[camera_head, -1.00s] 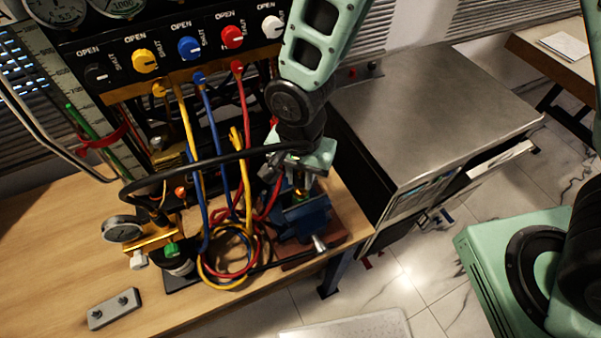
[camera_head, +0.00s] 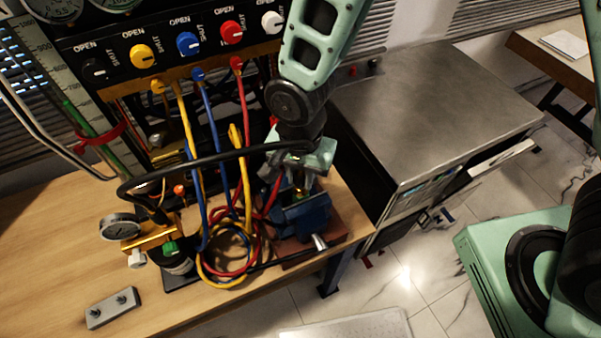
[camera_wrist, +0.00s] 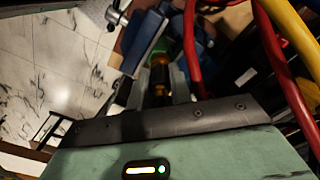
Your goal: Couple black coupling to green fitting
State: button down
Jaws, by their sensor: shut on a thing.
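My gripper (camera_head: 304,172) is above the blue vise (camera_head: 304,216) on the bench, pointing down. In the wrist view its fingers (camera_wrist: 160,92) are shut on the black coupling (camera_wrist: 160,76), which shows brass parts. The green fitting (camera_wrist: 156,50) is directly beyond the coupling, in line with it and close to the vise jaws. The two look end to end, but I cannot tell whether they are locked together. In the head view the gripper mostly hides both. A black hose (camera_head: 205,160) arches from the left to my gripper.
Yellow, blue and red hoses (camera_head: 246,180) hang from the valve panel (camera_head: 170,50) just left of the gripper. A gauge block (camera_head: 150,238) stands on the bench at left. A metal-topped cabinet (camera_head: 430,110) is at right. The front-left wooden bench is mostly clear.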

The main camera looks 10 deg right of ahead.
jog(key=c, duration=0.9)
grip_release()
jog(key=shift+o, duration=0.2)
notch_tip(320, 180, up, 17)
jog(key=b, duration=0.3)
jog(key=shift+r, duration=0.2)
